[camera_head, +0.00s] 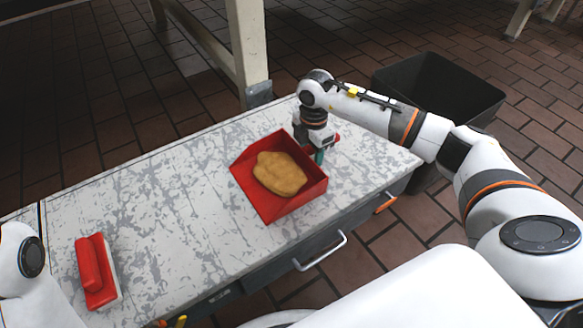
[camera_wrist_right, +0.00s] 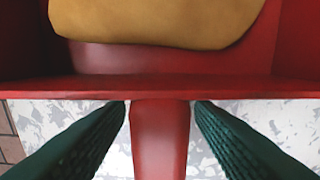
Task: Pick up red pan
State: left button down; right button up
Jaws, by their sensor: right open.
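The red pan (camera_head: 268,206) lies on the worktable with a flat tan piece of food (camera_head: 280,173) in it. In the right wrist view the pan's back wall (camera_wrist_right: 90,88) crosses the picture, and its red handle (camera_wrist_right: 160,138) runs between my fingers. My right gripper (camera_head: 319,155) is at the pan's far right side, at the handle. In the wrist view my right gripper (camera_wrist_right: 160,115) is open, with one green finger on each side of the handle and a gap on both sides. My left gripper is out of view; only part of my left arm shows.
A red brush-like object with a pale underside (camera_head: 95,270) lies at the left of the worktable (camera_head: 160,215). A black bin (camera_head: 440,85) stands on the floor behind the right end. The table between brush and pan is clear.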

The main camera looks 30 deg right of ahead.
jog(key=shift+c, duration=0.3)
jog(key=c, duration=0.9)
grip_shut()
jog(key=shift+r, duration=0.15)
